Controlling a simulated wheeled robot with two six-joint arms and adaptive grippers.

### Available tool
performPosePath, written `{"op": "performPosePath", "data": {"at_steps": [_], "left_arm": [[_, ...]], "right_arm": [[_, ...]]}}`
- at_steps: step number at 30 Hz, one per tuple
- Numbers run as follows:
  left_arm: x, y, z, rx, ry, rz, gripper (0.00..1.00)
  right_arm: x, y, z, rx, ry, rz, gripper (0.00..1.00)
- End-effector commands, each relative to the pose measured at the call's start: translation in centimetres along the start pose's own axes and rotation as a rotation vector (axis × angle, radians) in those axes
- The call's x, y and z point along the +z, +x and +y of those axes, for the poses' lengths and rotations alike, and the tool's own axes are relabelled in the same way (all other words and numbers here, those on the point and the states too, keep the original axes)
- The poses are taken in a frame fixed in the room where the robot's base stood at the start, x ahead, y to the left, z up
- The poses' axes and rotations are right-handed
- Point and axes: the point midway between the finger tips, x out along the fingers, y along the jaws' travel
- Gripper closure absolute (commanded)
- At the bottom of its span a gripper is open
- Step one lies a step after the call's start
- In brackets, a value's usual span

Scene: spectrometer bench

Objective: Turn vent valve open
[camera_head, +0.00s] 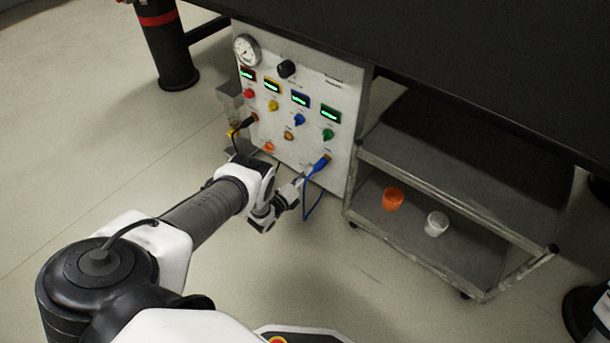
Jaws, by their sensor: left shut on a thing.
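The instrument panel (302,105) is an upright white face under the dark bench. It carries a black knob (286,68) at the top and several coloured knobs below. I cannot read which one is the vent valve. My left gripper (302,180) is low in front of the panel, shut at the blue plug (321,165) on its lower right. The grip itself is small and partly hidden, so the exact contact is unclear. A blue cable (307,213) hangs in a loop beside the gripper. My right gripper is not in view.
A round gauge (247,50) sits at the panel's upper left. A grey cart (400,240) stands right of the panel, with an orange cup (393,198) and a white cup (436,223) on its lower shelf. Floor in front of the panel is clear.

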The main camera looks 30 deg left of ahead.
Motion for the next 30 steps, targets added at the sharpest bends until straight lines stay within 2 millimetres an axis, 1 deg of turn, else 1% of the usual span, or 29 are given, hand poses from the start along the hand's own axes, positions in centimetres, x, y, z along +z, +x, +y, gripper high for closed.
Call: {"op": "performPosePath", "data": {"at_steps": [13, 14, 15, 25, 28, 30], "left_arm": [[0.0, 0.1, -0.1, -0.002, 0.01, 0.0, 0.99], [0.0, 0.1, -0.1, -0.002, 0.01, 0.0, 0.54], [0.0, 0.1, -0.1, -0.002, 0.01, 0.0, 0.4], [0.0, -0.1, 0.0, 0.0, 0.009, 0.0, 0.39], [0.0, -1.0, 0.1, 0.002, 0.009, 0.0, 0.39], [0.0, -2.3, 0.1, 0.003, 0.008, 0.001, 0.39]], "right_arm": [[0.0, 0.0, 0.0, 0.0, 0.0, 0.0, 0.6], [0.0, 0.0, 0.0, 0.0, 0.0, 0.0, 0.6], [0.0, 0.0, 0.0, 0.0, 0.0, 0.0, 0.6], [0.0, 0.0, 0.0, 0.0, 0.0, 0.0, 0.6], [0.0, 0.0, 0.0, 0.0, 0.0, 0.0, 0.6], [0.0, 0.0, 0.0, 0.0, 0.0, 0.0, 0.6]]}}
